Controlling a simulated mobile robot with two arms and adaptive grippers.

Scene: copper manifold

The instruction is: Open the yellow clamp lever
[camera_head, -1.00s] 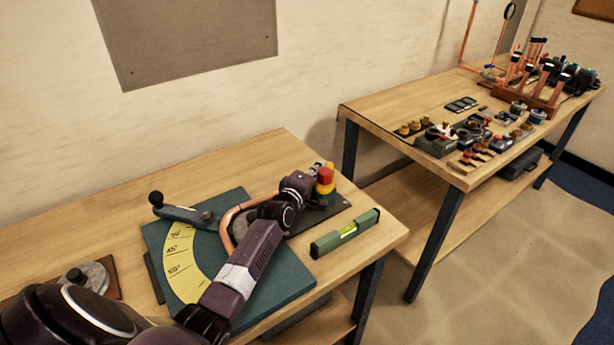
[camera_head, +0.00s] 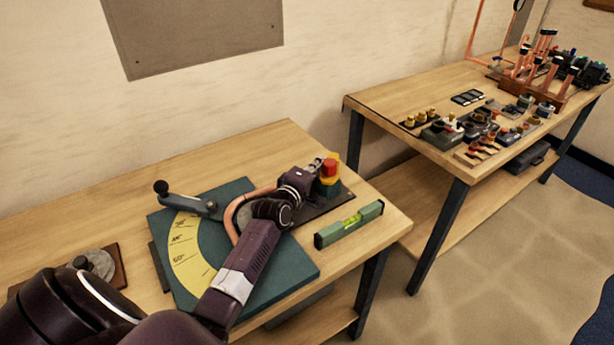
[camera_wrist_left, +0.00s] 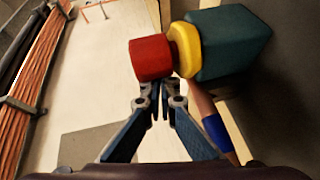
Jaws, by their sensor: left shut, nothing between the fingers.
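My left gripper (camera_head: 317,163) is at the right end of the near bench, close beside a red-topped button (camera_head: 330,167) with a yellow collar (camera_head: 327,183) on a teal block. In the left wrist view my gripper (camera_wrist_left: 161,84) has its fingertips together and empty, just below the red cap (camera_wrist_left: 151,58) and yellow collar (camera_wrist_left: 184,49); contact cannot be told. No clearly separate yellow clamp lever shows; my arm hides part of the bench. A bent copper tube (camera_head: 232,211) lies beside my wrist; a tube with a blue end (camera_wrist_left: 217,132) shows in the wrist view. My right gripper is out of view.
A teal bending plate (camera_head: 290,278) carries a yellow angle scale (camera_head: 181,247) and a grey lever (camera_head: 190,204) with a black knob. A green spirit level (camera_head: 349,225) lies near the front edge. A second bench (camera_head: 395,99) with fittings stands right, across a gap.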

